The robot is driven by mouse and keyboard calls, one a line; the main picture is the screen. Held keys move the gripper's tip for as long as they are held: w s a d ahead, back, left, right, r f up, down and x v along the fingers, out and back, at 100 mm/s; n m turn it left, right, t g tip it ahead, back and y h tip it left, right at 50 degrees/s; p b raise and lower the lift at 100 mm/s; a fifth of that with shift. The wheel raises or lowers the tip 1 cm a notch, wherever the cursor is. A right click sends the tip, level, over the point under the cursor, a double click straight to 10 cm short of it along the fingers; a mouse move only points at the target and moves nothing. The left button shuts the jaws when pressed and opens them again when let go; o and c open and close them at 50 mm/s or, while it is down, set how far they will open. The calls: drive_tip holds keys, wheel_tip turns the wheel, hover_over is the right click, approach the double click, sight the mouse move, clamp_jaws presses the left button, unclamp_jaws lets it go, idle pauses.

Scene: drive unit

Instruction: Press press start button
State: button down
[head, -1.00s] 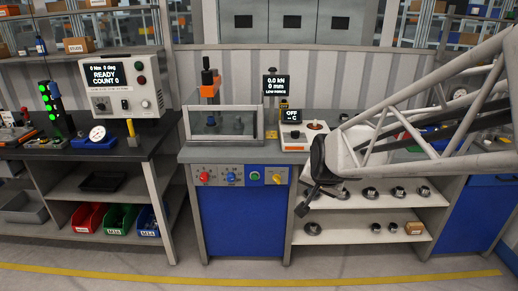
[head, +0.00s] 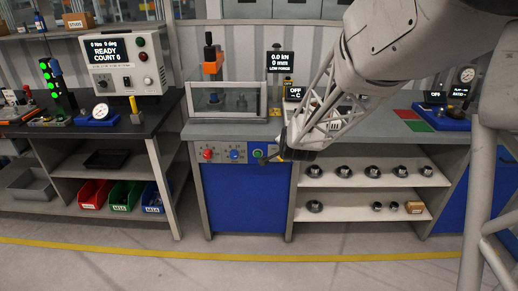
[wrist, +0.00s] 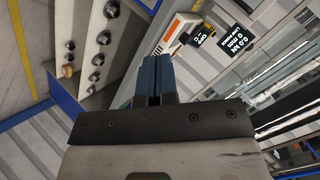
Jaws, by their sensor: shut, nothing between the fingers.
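The press cabinet's front control strip (head: 222,155) carries a red button (head: 208,155), a blue knob (head: 235,155) and a green button (head: 257,153). Their labels are too small to read, so which one is press start is not certain. My gripper (head: 264,161) is just in front of the strip, its tip close to the green button in the head view. Contact cannot be told. In the wrist view my gripper's blue-grey fingers (wrist: 158,72) are together and empty; no button shows there. The press display (head: 280,63) reads 0.0 kN, 0 mm, LOW FORCE.
A clear guard box (head: 225,100) stands on the press top. A small unit with an OFF display (head: 295,93) is partly behind my arm. Shelves with round metal parts (head: 343,171) are at the right. A READY panel (head: 122,65) stands on the left bench.

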sight(258, 155)
drive_tip(key=w+a+f+m+t, duration=0.2)
drive_tip(key=w+f, duration=0.3)
drive_tip(key=f, duration=0.3)
drive_tip(key=w+a+f+m+t, duration=0.2)
drive_tip(key=w+a+f, duration=0.3)
drive_tip(key=f, duration=0.4)
drive_tip(key=w+a+f+m+t+h, duration=0.1)
drive_tip(key=w+a+f+m+t, duration=0.2)
drive_tip(key=w+f, duration=0.3)
drive_tip(key=shift+a+f+m, duration=0.45)
drive_tip(key=shift+f+m, duration=0.35)
drive_tip(key=shift+f, duration=0.95)
drive_tip(key=shift+w, duration=0.2)
drive_tip(key=shift+w, duration=6.85)
